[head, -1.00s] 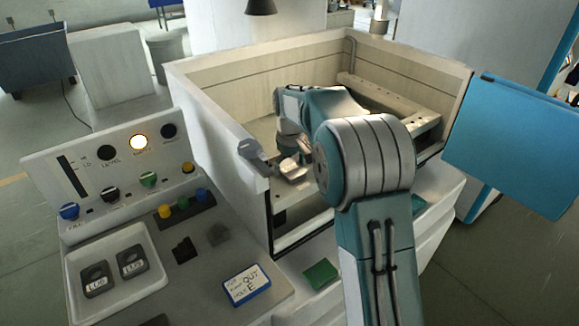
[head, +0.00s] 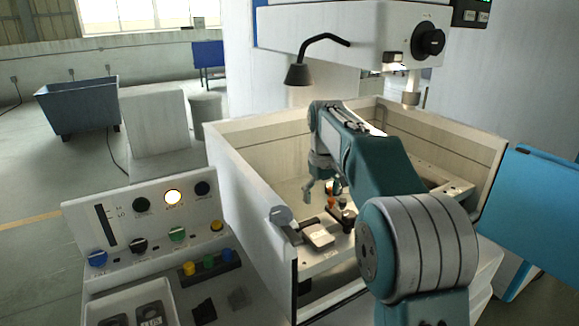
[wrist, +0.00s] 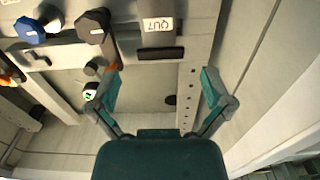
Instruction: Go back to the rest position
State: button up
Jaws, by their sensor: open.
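My gripper (head: 322,188) hangs inside the open machine tank, above its worktable. It shows partly in the head view, below my teal arm. In the wrist view my gripper (wrist: 160,88) has its two teal fingers spread wide. Nothing is between them but the pale surface below. Small dark and orange parts (head: 346,214) stand on the worktable close to the gripper in the head view. I cannot tell exactly how high the fingers are above the table.
The tank's pale wall (head: 250,210) rises left of my arm. A lamp (head: 299,74) and a machine head (head: 411,90) hang above the tank. A control panel (head: 150,225) stands at left, a blue door (head: 545,205) at right. A blue knob (wrist: 28,29) shows in the wrist view.

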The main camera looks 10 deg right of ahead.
jog(key=s+r+m+t, duration=0.1)
jog(key=s+r, duration=0.1)
jog(key=s, duration=0.7)
jog(key=s+r+m+t, duration=0.1)
jog(key=s+r+t, duration=0.15)
jog(key=s, duration=0.65)
jog(key=s+f+m+t, duration=0.1)
jog(key=s+f, duration=0.2)
jog(key=s, duration=0.4)
jog(key=s+f+m+t, duration=0.1)
jog(key=s+f, duration=0.3)
jog(key=s, duration=0.4)
jog(key=shift+s+a, duration=0.15)
jog(key=shift+s, duration=0.05)
